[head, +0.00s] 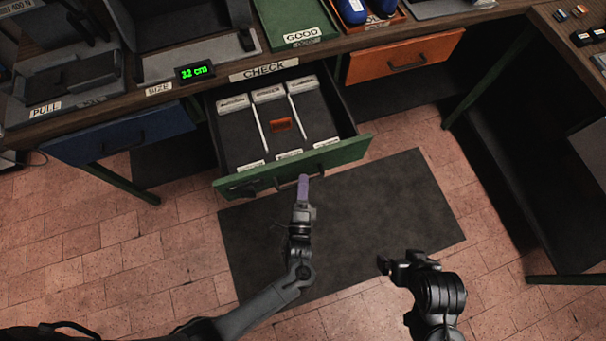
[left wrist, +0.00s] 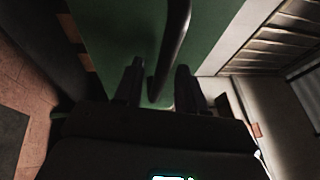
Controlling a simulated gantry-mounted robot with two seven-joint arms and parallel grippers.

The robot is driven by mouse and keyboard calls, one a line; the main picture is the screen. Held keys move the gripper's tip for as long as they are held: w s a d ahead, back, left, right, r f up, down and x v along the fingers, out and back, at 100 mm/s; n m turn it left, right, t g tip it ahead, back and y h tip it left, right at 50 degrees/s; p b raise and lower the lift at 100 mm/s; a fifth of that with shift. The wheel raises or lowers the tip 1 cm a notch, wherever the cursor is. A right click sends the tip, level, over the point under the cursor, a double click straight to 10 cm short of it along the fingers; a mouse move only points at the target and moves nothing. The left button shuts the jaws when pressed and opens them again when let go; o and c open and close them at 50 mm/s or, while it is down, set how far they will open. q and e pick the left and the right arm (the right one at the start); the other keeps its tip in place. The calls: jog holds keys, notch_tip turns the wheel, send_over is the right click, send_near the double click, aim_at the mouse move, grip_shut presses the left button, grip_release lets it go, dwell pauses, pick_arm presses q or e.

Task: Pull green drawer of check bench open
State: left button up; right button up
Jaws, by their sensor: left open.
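The green drawer (head: 345,153) of the check bench stands pulled out under the CHECK label (head: 264,69), with its inside showing. Its green front also fills the middle of the left wrist view (left wrist: 112,30). My left gripper (head: 303,181) is at the middle of the drawer front. In the left wrist view its two fingers (left wrist: 159,72) are apart, with the dark bar handle (left wrist: 178,35) running between them; I see no finger closed on it. My right gripper (head: 384,264) is away from the drawer, over the floor mat's lower right; its jaw gap is not clear.
The drawer holds light-coloured blocks, white dividers and an orange-red piece (head: 281,125). A blue drawer (head: 125,134) is at left and an orange drawer (head: 405,57) at right, both with handles. A dark mat (head: 380,215) lies on the brick floor. Another bench stands at far right.

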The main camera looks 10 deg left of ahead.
pick_arm(q)
jog(key=v, duration=0.9)
jog(key=shift+s, duration=0.4)
jog(key=shift+d, duration=0.1)
